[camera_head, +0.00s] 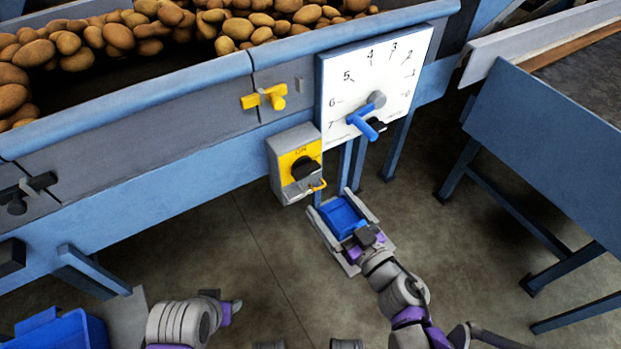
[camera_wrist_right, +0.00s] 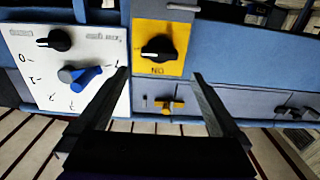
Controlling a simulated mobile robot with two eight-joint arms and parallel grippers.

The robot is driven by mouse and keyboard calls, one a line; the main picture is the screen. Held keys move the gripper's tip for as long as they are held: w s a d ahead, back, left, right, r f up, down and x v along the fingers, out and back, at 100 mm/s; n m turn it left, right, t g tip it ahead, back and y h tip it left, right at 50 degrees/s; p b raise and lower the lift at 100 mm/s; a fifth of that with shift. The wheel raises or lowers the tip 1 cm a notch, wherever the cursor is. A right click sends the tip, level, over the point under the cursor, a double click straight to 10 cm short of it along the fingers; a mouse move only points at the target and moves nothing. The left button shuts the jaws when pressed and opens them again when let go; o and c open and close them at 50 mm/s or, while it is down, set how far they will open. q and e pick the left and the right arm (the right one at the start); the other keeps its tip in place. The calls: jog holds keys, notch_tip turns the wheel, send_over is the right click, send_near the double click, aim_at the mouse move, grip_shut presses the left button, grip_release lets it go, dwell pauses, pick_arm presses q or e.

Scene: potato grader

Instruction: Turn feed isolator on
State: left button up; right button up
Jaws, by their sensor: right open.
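The feed isolator (camera_head: 293,170) is a grey box with a yellow plate marked ON at the top and a black rotary knob (camera_head: 304,168). It hangs on the blue side of the grader. In the right wrist view the yellow plate (camera_wrist_right: 176,33) is upside down, and its knob (camera_wrist_right: 158,48) has its grip roughly level. My right gripper (camera_head: 331,202) is open, below and apart from the isolator in the head view. In the wrist view its empty fingers (camera_wrist_right: 159,76) spread on either side below the knob. My left gripper (camera_head: 232,308) is low at left; its jaw opening is unclear.
A white dial board (camera_head: 348,85) with a blue pointer lever (camera_head: 364,122) is right beside the isolator. A yellow latch handle (camera_head: 265,97) sits above it. A blue table (camera_head: 550,135) stands at right; floor between is clear.

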aim_at(309, 174)
jog(key=b+x, duration=0.1)
jog(key=x, duration=0.8)
jog(key=shift+w+a, duration=0.2)
jog(key=shift+w, duration=0.15)
jog(key=c, duration=1.1)
